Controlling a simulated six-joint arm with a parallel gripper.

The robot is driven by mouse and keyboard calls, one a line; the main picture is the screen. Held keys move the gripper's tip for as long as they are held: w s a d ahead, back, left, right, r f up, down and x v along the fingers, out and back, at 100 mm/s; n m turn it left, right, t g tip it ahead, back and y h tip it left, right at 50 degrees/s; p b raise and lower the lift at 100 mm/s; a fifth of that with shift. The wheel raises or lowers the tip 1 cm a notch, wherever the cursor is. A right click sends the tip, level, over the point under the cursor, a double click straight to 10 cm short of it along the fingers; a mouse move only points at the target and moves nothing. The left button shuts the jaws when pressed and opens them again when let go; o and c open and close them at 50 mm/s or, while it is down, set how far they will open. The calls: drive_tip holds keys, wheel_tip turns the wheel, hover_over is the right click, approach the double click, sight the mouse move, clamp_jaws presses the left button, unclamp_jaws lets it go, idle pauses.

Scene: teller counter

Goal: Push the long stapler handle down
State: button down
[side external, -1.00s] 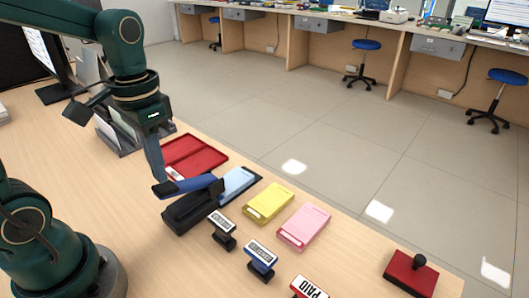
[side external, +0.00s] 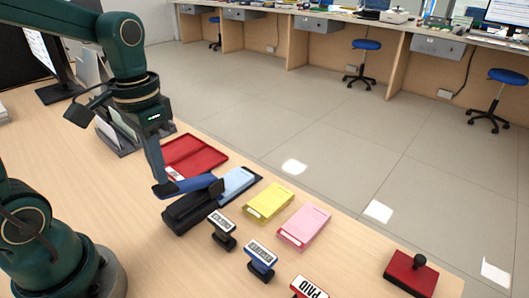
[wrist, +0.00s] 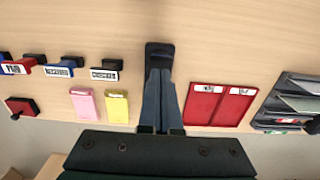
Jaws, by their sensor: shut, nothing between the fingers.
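The long stapler has a black base (side external: 190,212) and a blue handle (side external: 192,184), and stands on the counter in the side view. The handle is still raised above the base at its near-left end. My gripper (side external: 160,178) is shut and empty, pointing down with its fingertips at the handle's free left end, seemingly touching it. In the wrist view my gripper (wrist: 160,74) overlaps the stapler, whose dark end (wrist: 160,52) shows beyond the fingertips. The rest of the stapler is hidden behind the fingers there.
A red tray (side external: 208,160) lies behind the stapler. Blue, yellow (side external: 268,202) and pink (side external: 304,226) pads lie to its right. Stamps, including a black one (side external: 222,230) and a blue one (side external: 261,258), stand in front. The counter to the left is mostly clear.

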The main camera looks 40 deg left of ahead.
sight(165, 186)
drive_tip(key=shift+f, duration=0.45)
drive_tip(key=shift+f, duration=0.2)
drive_tip(key=shift+f, duration=1.45)
drive_tip(key=shift+w+r, duration=0.1)
drive_tip(key=shift+r, duration=3.95)
